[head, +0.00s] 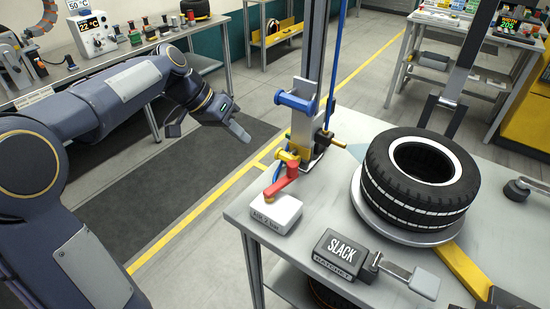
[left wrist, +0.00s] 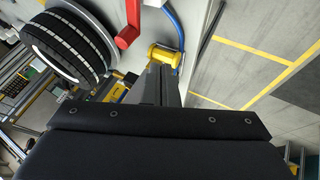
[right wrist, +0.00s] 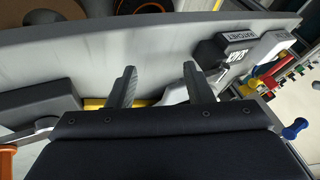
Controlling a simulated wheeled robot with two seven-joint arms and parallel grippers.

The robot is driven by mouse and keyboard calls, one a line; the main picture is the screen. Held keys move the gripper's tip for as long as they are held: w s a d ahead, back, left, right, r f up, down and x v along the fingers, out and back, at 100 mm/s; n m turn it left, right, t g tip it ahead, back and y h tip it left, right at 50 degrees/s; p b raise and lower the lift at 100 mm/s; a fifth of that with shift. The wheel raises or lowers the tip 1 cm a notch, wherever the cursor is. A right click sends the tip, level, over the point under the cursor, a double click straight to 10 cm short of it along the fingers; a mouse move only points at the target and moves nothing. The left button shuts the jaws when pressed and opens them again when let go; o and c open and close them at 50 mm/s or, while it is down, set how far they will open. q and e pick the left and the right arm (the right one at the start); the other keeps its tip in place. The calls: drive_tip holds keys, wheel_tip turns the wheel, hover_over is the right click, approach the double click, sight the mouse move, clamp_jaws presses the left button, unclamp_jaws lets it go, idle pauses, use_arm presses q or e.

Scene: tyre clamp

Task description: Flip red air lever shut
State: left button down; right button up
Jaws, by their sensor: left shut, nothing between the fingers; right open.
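The red air lever (head: 284,181) is at the left edge of the workbench. It slants from the yellow fitting (head: 289,158) down over a white labelled block (head: 276,212). In the left wrist view the red lever (left wrist: 128,26) is at the top, and the yellow fitting (left wrist: 164,56) is just beyond my fingertips. My left gripper (head: 241,132) is shut and empty, left of the lever and apart from it in the head view. My right gripper (right wrist: 160,82) is open and empty in its wrist view; it is not seen in the head view.
The tyre (head: 385,185) lies on a round plate on the bench (head: 330,187). A black SLACK block (head: 341,252) with a handle (head: 424,282) stands at the front. A post with a blue clamp (head: 297,102) rises behind the lever. The floor left of the bench is clear.

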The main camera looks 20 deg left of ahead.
sight(281, 181)
drive_tip(key=shift+f, duration=0.1)
use_arm(q)
drive_tip(key=d+f, duration=0.6)
drive_tip(key=d, duration=0.2)
drive_tip(key=shift+w+f+p, duration=0.2)
drive_tip(key=shift+w+p, duration=0.1)
drive_tip(key=shift+w, duration=0.1)
use_arm(e)
drive_tip(key=shift+r, duration=0.35)
